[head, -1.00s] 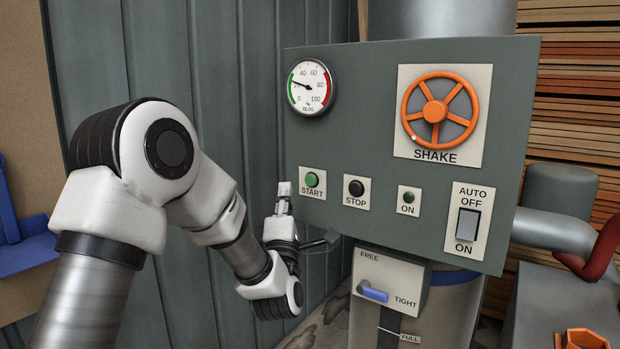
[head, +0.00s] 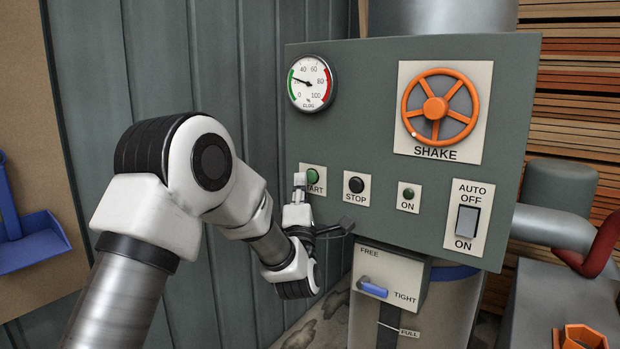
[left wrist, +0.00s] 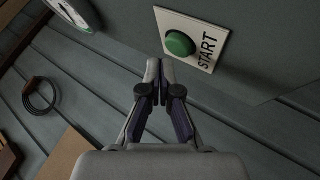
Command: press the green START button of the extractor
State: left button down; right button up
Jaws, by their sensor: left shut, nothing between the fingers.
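The green START button (head: 313,175) sits on its white label plate at the left of the grey extractor panel (head: 340,130). My left gripper (head: 300,181) is shut and empty, with its fingertips at the lower left of the button in the head view, covering part of the plate. In the left wrist view the button (left wrist: 180,43) shows whole, and the shut fingertips (left wrist: 160,64) are just below it in the picture. A gap shows between tips and button there; I see no contact. My right gripper is not in view.
The STOP button (head: 356,186) is right of START, then a small green ON lamp (head: 408,194) and an AUTO/OFF/ON switch (head: 467,221). The orange SHAKE wheel (head: 440,107) and the gauge (head: 310,83) are above. A box with a blue lever (head: 373,289) is below.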

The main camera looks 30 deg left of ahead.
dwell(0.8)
pick_arm(q)
jog(key=shift+w+b, duration=0.3)
jog(key=shift+w, duration=0.15)
jog(key=shift+w, duration=0.35)
dwell(0.6)
jog(key=shift+s+b, duration=0.4)
jog(key=shift+b, duration=0.15)
jog(key=shift+s, duration=0.4)
jog(key=shift+s, duration=0.1)
